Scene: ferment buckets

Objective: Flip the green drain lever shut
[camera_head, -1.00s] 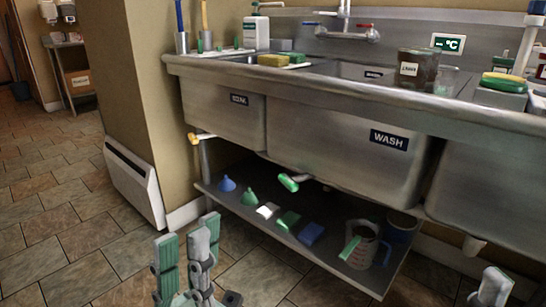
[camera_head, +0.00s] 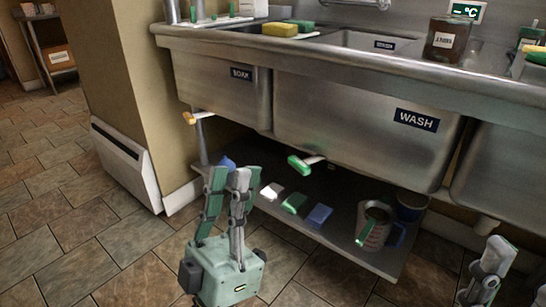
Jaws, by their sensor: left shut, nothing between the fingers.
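The green drain lever (camera_head: 300,163) sticks out under the WASH basin (camera_head: 365,115). Its green grip points left and toward me, and its pale stem runs back to the right under the basin. My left gripper (camera_head: 229,175) is upright in front of the lower shelf, left of the lever and apart from it. Its fingers are shut with nothing between them, and they hide part of the shelf and the funnels. Part of my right gripper (camera_head: 490,268) shows at the bottom right, far from the lever; its jaw state is unclear.
A yellow-orange lever (camera_head: 190,118) sticks out under the SOAK basin (camera_head: 222,85). The lower shelf (camera_head: 340,222) bears white, green and blue blocks, a jug (camera_head: 374,226) and a blue container (camera_head: 411,206). A white wall panel (camera_head: 126,163) stands left. Tiled floor is open at left.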

